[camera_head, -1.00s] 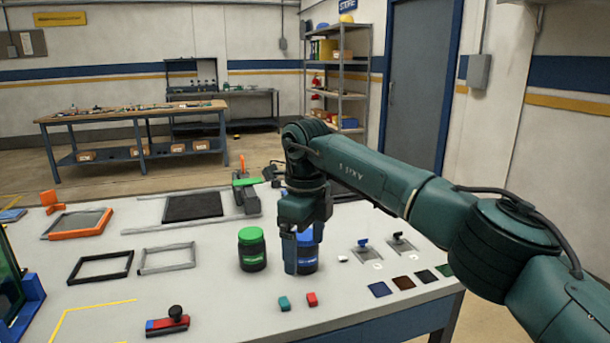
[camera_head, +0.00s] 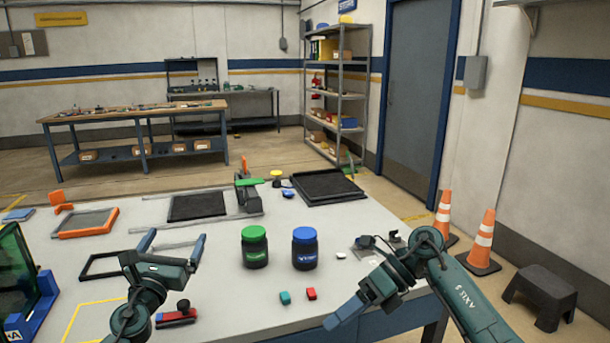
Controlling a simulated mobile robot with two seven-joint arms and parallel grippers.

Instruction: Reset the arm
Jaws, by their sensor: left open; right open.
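My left gripper (camera_head: 172,246) is in the lower left of the head view, above the table's front left part. Its two blue-grey fingers are spread apart with nothing between them. My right gripper (camera_head: 343,312) is at the table's front right edge, with its arm coming in from the lower right. It points to the lower left, is open, and holds nothing that I can see. A jar with a green lid (camera_head: 254,247) and a jar with a blue lid (camera_head: 305,248) stand upright between the grippers, apart from both.
A teal block (camera_head: 285,298) and a red block (camera_head: 311,293) lie in front of the jars. A red-blue tool (camera_head: 176,318) lies near my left gripper. Black trays and frames lie farther back. Traffic cones (camera_head: 483,243) and a stool (camera_head: 541,297) stand on the floor right of the table.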

